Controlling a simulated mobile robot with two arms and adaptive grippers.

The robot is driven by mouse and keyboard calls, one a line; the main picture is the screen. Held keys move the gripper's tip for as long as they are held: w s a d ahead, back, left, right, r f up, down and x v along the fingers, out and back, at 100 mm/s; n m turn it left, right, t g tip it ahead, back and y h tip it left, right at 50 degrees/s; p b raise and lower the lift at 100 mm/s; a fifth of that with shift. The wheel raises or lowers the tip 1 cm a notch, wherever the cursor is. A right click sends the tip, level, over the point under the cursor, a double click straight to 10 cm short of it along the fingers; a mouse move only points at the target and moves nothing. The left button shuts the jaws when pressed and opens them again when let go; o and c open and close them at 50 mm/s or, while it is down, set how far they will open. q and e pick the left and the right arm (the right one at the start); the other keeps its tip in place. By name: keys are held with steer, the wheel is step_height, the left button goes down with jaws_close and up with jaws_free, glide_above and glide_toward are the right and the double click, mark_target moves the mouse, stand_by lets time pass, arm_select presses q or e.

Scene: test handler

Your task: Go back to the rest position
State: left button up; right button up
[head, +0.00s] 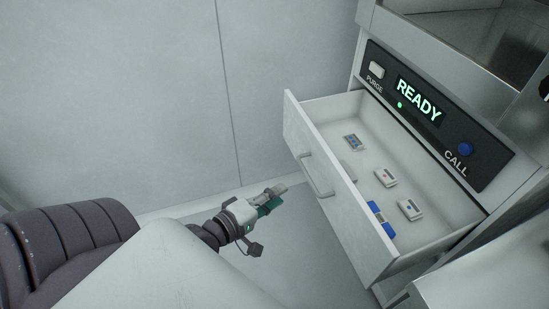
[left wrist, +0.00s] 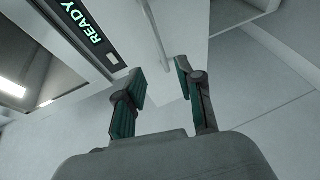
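My left gripper (head: 274,197) is in front of the open drawer, to the left of its handle and apart from it. In the left wrist view the left gripper's two green-padded fingers (left wrist: 160,76) stand apart with nothing between them. The drawer (head: 340,205) is pulled out of the machine, and its bar handle (head: 317,178) is on the front face. The handle also shows beyond the fingertips in the left wrist view (left wrist: 155,35). My right gripper is not in view.
In the drawer lie several small cartridges: a grey-blue one (head: 352,142), two white ones (head: 386,178) (head: 410,209) and a blue one (head: 380,218). The panel (head: 462,122) above reads READY, with a blue CALL button (head: 466,149). A plain wall (head: 120,90) stands at the left.

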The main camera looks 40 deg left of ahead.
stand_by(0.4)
